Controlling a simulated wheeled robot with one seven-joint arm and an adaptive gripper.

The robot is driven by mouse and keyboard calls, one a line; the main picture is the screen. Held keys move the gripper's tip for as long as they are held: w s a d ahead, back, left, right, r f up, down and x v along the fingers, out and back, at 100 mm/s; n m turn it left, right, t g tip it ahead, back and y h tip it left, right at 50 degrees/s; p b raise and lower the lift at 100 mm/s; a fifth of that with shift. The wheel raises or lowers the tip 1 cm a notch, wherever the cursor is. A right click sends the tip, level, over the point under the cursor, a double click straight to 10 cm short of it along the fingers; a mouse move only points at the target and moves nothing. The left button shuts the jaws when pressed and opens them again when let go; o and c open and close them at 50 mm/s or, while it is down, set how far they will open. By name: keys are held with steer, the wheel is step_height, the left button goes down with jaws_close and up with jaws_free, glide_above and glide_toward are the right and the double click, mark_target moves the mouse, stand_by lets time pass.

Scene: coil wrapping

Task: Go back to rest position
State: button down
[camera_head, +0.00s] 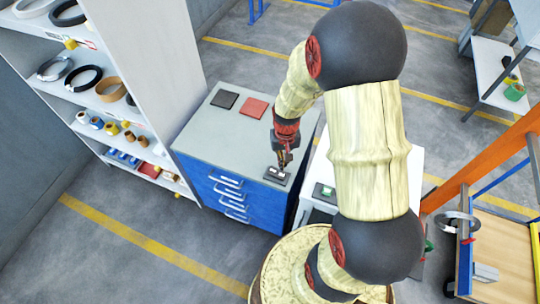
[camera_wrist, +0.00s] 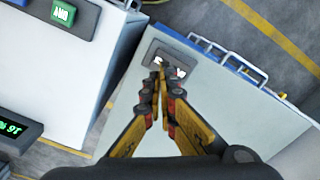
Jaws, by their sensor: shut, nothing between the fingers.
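My gripper (camera_head: 284,162) is over the front right corner of the grey top of the blue drawer cabinet (camera_head: 228,137). In the wrist view my gripper (camera_wrist: 163,68) has its yellow and black fingers together at the tips, with nothing seen between them. The tips are over or at a small dark box with white parts (camera_head: 277,175), which also shows in the wrist view (camera_wrist: 157,51). I cannot tell whether they touch it. My arm is bent and reaches down to the cabinet.
A black pad (camera_head: 225,99) and a red pad (camera_head: 254,108) lie farther back on the cabinet. A shelf (camera_head: 130,100) with coils and rolls stands left. A white unit with a green button (camera_wrist: 63,13) is beside the cabinet. An orange frame (camera_head: 490,163) stands right.

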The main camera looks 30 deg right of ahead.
steer(key=s+a+r+n+t+b, duration=0.1)
steer(key=s+a+r, duration=0.3)
steer(key=r, duration=0.4)
steer(key=s+a+r+n+t+b, duration=0.2)
steer(key=s+a+r+b, duration=0.1)
steer(key=r, duration=0.6)
steer(key=s+a+r+n+t+b, duration=0.1)
steer(key=s+a+r+t+b, duration=0.1)
steer(key=s+a+r, duration=0.3)
step_height(320, 180, up, 4)
steer(key=shift+s+r+t+b, duration=0.1)
steer(key=shift+s+t+b, duration=0.05)
steer(key=shift+t+b, duration=0.2)
